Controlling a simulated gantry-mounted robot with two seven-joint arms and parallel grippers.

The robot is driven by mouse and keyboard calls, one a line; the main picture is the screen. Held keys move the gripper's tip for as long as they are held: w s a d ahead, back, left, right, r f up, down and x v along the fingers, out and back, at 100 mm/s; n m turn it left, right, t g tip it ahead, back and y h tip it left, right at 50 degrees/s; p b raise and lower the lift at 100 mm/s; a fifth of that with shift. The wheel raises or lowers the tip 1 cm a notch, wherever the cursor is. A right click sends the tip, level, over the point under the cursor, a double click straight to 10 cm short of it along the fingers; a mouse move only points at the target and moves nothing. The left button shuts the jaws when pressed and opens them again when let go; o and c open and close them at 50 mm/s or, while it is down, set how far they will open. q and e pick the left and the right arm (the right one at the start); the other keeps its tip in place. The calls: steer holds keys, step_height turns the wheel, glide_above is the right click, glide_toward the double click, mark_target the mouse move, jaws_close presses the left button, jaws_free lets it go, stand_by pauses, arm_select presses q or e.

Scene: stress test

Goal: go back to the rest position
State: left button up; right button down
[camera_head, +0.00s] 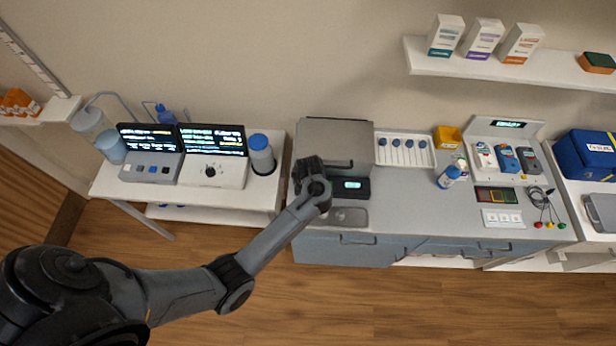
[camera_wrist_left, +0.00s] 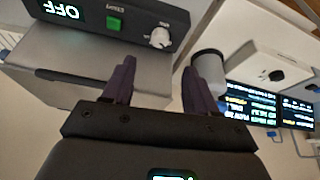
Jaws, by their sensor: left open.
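My left arm reaches in from the lower left in the head view. Its wrist and left gripper (camera_head: 309,170) are over the left end of the grey bench, in front of a grey boxy unit (camera_head: 345,137). The fingers are hard to make out there. In the left wrist view, the left gripper (camera_wrist_left: 158,68) has two dark purple fingers spread apart with nothing between them. A control panel (camera_wrist_left: 110,28) with an "OFF" display, a green button and a knob is beyond the fingers. My right gripper is in neither view.
A white table on the left holds two devices with screens (camera_head: 212,140) and a blue-topped bottle (camera_head: 261,152). On the bench are a slotted white tray (camera_head: 405,149), a small blue bottle (camera_head: 449,177) and a yellow box (camera_head: 447,137). A wall shelf (camera_head: 480,67) holds several cartons.

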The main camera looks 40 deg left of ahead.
arm_select(q)
steer(key=shift+s+f, duration=0.1)
steer(key=s+a+f+m+g+p, duration=0.1)
steer(key=s+f, duration=0.2)
steer(key=s, duration=0.6)
steer(key=s+a+f+m+g+p, duration=0.1)
steer(key=s+f, duration=0.2)
steer(key=s, duration=0.6)
steer(key=s+d+r+m+t+h, duration=0.1)
steer(key=s+d+r+m, duration=0.1)
steer(key=r, duration=0.5)
steer(key=s+d+r+m+t+h+p, duration=0.1)
steer(key=s+d+r+m, duration=0.1)
steer(key=d+r, duration=0.3)
steer(key=s+d+r+m+h, duration=0.1)
steer(key=d+r+m, duration=0.3)
steer(key=r, duration=0.5)
steer(key=shift+s+d+r+m+t, duration=0.3)
steer(key=shift+s+r+t, duration=0.1)
steer(key=shift+s, duration=0.4)
